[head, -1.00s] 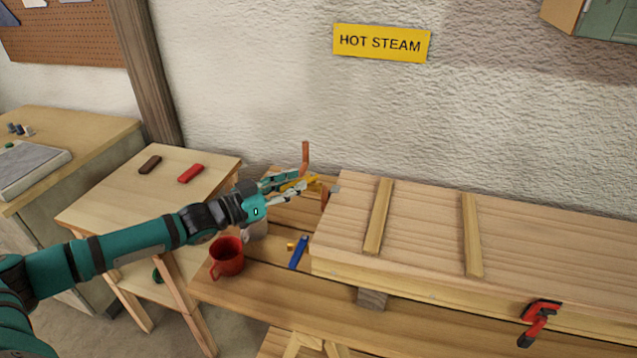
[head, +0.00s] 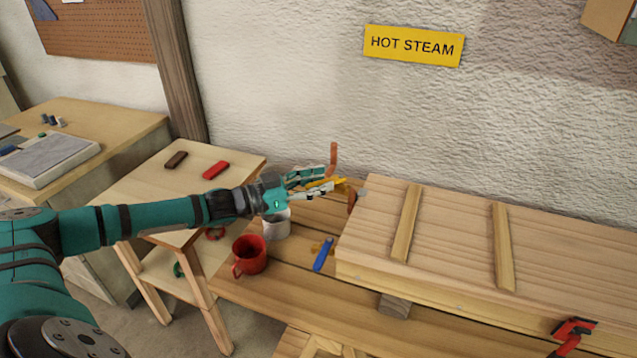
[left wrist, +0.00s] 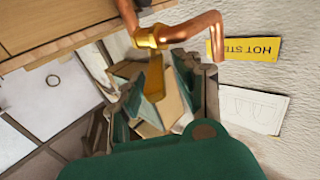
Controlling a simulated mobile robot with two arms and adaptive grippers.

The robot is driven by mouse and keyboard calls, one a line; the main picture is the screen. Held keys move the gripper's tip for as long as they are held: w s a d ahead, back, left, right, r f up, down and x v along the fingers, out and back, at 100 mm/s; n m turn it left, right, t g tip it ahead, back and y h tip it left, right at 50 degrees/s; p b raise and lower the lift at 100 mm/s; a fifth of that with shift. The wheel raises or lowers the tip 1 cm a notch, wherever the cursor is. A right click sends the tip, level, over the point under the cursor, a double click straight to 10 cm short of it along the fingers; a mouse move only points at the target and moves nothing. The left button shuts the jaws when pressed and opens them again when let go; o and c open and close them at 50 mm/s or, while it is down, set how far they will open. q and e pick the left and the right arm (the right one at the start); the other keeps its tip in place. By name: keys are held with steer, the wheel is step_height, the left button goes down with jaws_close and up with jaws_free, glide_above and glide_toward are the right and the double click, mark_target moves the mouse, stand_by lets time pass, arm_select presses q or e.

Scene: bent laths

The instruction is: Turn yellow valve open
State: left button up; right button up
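The yellow valve handle (head: 341,182) is a short lever by a copper pipe (head: 334,156) behind the workbench's left part. In the left wrist view the lever (left wrist: 154,75) hangs from a brass valve body (left wrist: 146,38) on the bent copper pipe (left wrist: 185,30). My left gripper (head: 328,180) has its fingers on either side of the lever. Its fingers also flank the lever in the left wrist view. Whether the pads press on it cannot be told. My right gripper is not in view.
A long wooden crate (head: 455,215) stands just right of the valve. A red mug (head: 249,256), a grey pot (head: 277,227) and a blue-handled tool (head: 323,255) lie below the gripper on the bench. A yellow HOT STEAM sign (head: 414,46) hangs on the wall.

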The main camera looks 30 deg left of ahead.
arm_select(q)
steer(key=shift+o, duration=0.2)
steer(key=shift+f, duration=0.1)
steer(key=shift+s, duration=0.15)
steer(key=shift+s+a, duration=0.2)
steer(key=v, duration=1.1)
steer(key=shift+s+a, duration=0.1)
